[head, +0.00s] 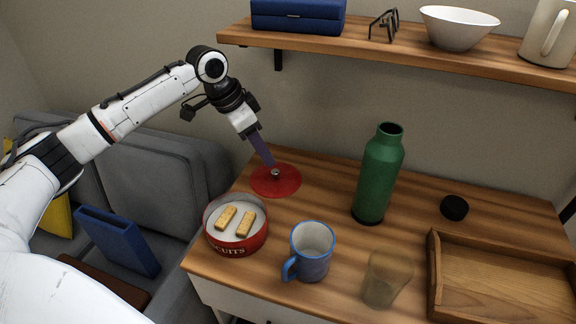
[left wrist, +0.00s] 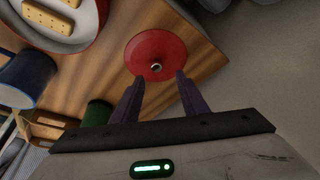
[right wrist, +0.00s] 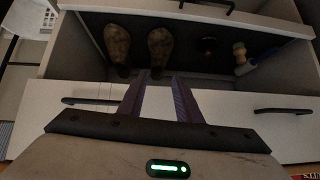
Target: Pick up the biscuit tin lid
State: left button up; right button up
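The red biscuit tin lid (head: 274,181) lies flat on the wooden desk top, with a small metal knob (head: 275,173) at its centre. My left gripper (head: 271,163) points down at the knob, its fingertips close to it in the head view. In the left wrist view the fingers (left wrist: 156,75) are apart, and the lid (left wrist: 155,50) lies beyond their tips with nothing held between them. The open red biscuit tin (head: 237,247) stands in front of the lid and holds two biscuits. My right gripper (right wrist: 160,78) shows only in the right wrist view, fingers apart and empty.
A blue mug (head: 312,252), a clear glass (head: 385,280), a green bottle (head: 379,175), a black cap (head: 454,207) and a wooden tray (head: 500,290) stand on the desk. A shelf (head: 400,55) hangs above. An open drawer (right wrist: 185,45) is before my right gripper.

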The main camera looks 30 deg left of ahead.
aim_at(275, 171)
pick_arm(q)
jog(key=f, duration=0.1)
jog(key=d+f, duration=0.1)
jog(key=shift+w+f, duration=0.15)
jog(key=shift+f, duration=0.25)
jog(key=x, duration=0.3)
jog(key=shift+d+f+b, duration=0.1)
jog(key=shift+f+b, duration=0.05)
jog(key=shift+b, duration=0.15)
jog(key=shift+w+f, duration=0.1)
jog(key=shift+f, duration=0.05)
jog(key=shift+c, duration=0.9)
grip_shut()
pick_arm(e)
jog(key=shift+s+a+f, duration=0.1)
jog(key=shift+s+f, duration=0.3)
jog(key=shift+s, duration=0.3)
jog(key=shift+s+f, duration=0.1)
jog(key=shift+f, duration=0.05)
